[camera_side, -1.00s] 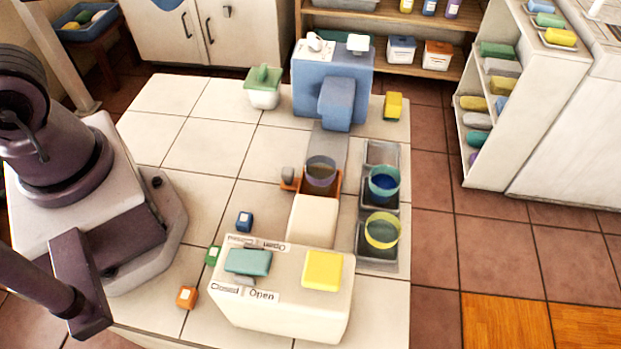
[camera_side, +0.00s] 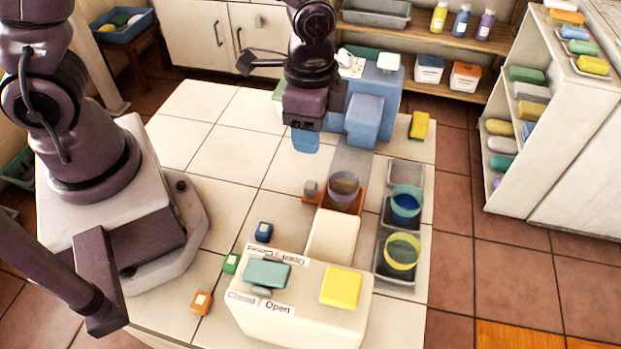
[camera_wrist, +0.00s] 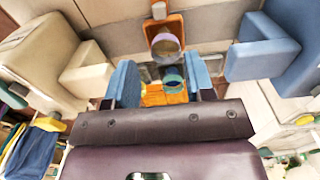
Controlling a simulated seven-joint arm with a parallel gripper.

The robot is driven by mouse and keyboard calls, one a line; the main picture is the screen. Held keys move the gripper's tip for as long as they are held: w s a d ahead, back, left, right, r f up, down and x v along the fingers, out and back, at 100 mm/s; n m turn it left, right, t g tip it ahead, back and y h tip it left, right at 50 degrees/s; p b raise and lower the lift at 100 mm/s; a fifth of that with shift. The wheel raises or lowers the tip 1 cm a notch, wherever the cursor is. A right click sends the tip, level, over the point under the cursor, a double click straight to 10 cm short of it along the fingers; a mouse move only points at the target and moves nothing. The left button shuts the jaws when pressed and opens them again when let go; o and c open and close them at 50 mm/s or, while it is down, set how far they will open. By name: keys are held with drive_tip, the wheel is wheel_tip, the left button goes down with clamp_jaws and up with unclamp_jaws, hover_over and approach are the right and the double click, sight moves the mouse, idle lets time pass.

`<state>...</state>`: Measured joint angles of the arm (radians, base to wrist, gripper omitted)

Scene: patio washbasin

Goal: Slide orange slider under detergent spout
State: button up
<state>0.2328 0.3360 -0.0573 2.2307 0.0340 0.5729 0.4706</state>
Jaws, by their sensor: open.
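The orange slider (camera_side: 361,200) sits on a grey track in front of the blue detergent dispenser (camera_side: 391,88). It carries a tinted, see-through cup (camera_side: 343,192) and has a grey knob (camera_side: 310,188) on its left side. The slider also shows at the top of the wrist view (camera_wrist: 178,27). The blue spout housing (camera_side: 364,116) overhangs the track's far end; the slider is nearer the front, clear of it. My gripper (camera_side: 305,142) is open and empty, raised left of the spout. Its blue fingers (camera_wrist: 161,84) show apart in the wrist view, away from the slider.
A white box (camera_side: 300,318) with teal and yellow blocks and Open/Closed labels is at the front. The left tabletop is mostly clear.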

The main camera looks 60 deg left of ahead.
sight(311, 184)
wheel_tip(311, 184, down, 13)
drive_tip(key=shift+r, duration=0.15)
drive_tip(key=shift+c, duration=0.2)
